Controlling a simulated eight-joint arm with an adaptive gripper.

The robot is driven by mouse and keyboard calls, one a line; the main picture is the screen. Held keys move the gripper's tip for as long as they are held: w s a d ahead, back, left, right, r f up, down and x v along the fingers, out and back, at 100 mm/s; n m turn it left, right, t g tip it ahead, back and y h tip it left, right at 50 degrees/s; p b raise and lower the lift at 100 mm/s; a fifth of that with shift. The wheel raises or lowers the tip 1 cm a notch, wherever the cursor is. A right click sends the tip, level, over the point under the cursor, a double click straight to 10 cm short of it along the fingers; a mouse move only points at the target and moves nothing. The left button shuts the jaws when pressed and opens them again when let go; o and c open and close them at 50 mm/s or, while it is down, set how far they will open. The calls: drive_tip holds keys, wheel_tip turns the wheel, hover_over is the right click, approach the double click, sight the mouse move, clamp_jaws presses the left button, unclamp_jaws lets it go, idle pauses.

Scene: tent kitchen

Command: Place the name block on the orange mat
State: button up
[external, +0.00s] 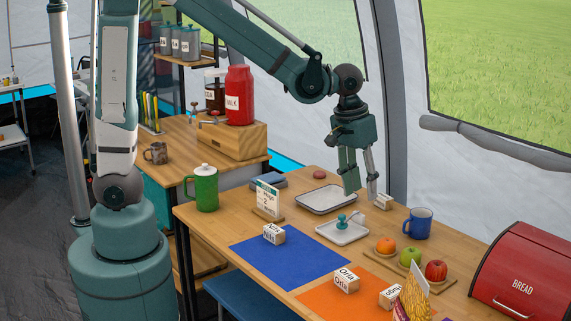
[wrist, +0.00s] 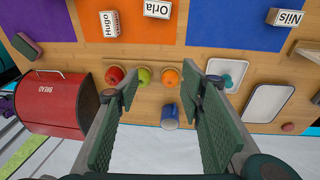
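A small pale name block (external: 383,202) lies near the table's back edge, beside my gripper (external: 362,192); its name is unreadable. I cannot make it out in the wrist view, where a finger may hide it. My gripper (wrist: 171,92) is open, pointing down, with nothing visible between its fingers. The Nils block (external: 273,235) sits on the blue mat (external: 300,265).
A blue mug (external: 418,223), a fruit board (external: 388,260), a small tray (external: 340,233) with a teal item and a larger empty tray (external: 325,200) surround my gripper. A red bread box (external: 525,275) stands right. A snack bag (external: 415,300) partly covers the front.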

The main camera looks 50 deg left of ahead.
drive_tip(key=s+a+r+t, duration=0.15)
drive_tip(key=a+r, duration=0.25)
drive_tip(key=a, duration=0.5)
drive_tip(key=s+a+r+t, duration=0.1)
drive_tip(key=s+a+r, duration=0.25)
drive_tip(key=a, duration=0.55)
drive_tip(key=s+a+t, duration=0.1)
drive_tip(key=s+a, duration=0.4)
drive_tip(key=a, duration=0.2)
drive_tip(key=s+a+r+t+y, duration=0.1)
drive_tip(key=s+a+t, duration=0.1)
drive_tip(key=s+a, duration=0.3)
drive_tip(key=shift+a+r, duration=0.3)
drive_tip(key=shift+a, duration=1.1)
